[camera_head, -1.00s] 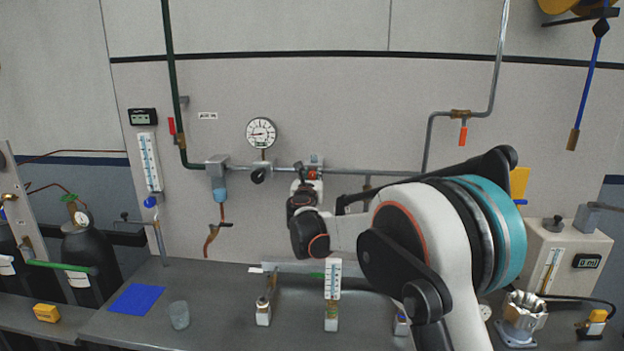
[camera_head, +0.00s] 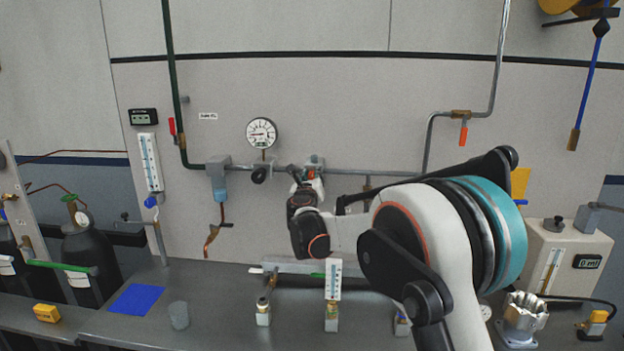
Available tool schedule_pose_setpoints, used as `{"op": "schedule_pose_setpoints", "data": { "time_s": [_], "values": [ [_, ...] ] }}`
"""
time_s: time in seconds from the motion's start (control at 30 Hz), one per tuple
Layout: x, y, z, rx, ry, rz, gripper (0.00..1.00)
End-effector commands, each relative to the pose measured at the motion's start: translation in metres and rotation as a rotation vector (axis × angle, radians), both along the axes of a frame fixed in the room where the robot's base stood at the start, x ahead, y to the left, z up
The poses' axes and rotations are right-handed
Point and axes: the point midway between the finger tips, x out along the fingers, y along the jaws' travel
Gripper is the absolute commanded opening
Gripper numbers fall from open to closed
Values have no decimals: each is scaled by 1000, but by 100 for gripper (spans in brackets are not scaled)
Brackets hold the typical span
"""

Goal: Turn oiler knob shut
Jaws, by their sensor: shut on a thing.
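My gripper (camera_head: 303,174) is at the end of my white, black and teal arm, directly below this block. Its fingers are shut on the oiler knob, which is mostly hidden by the fingers and wrist. The fingers look tilted. A digital display (camera_head: 587,261) on the cream box at the right shows a small reading in ml.
A round gauge (camera_head: 261,133) and a grey-blue bowl unit (camera_head: 219,186) are on the pipe left of my gripper. A blue mat (camera_head: 136,299) lies at the left.

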Motion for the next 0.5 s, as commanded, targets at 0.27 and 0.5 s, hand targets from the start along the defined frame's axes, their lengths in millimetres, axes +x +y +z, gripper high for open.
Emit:
{"op": "schedule_pose_setpoints", "data": {
  "time_s": [0.27,0.5],
  "values": [
    [0,0,-1,1,0,0,44],
    [-2,0,0,1,0,0,44]
  ]
}}
